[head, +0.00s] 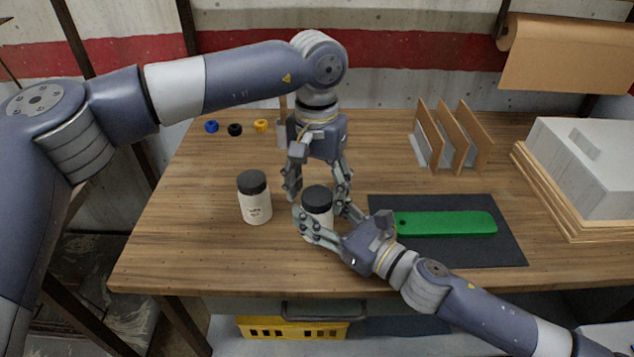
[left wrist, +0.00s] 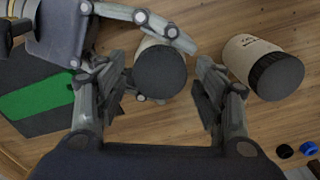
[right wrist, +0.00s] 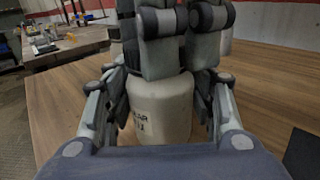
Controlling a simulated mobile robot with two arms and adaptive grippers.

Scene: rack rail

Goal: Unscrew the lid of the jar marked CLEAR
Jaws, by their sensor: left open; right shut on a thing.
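A white jar with a dark lid (head: 317,194) stands on the table, with my right gripper (head: 322,226) shut around its body from the right. In the right wrist view the jar (right wrist: 160,112) shows part of a mark ending in "AR"; the rest is covered by a finger. My left gripper (head: 318,192) points down over this jar, open, with its fingers on either side of the lid. In the left wrist view the lid (left wrist: 160,72) lies between the spread fingers, with gaps at both sides. A second white jar (head: 256,208) with a dark lid stands to the left, its label too small to read.
A green flat piece (head: 450,223) lies on a dark mat (head: 500,256) to the right. A wooden rack (head: 455,138) and a pale block (head: 590,165) stand behind. Blue, black and yellow small knobs (head: 235,129) lie at the back left. The front left tabletop is clear.

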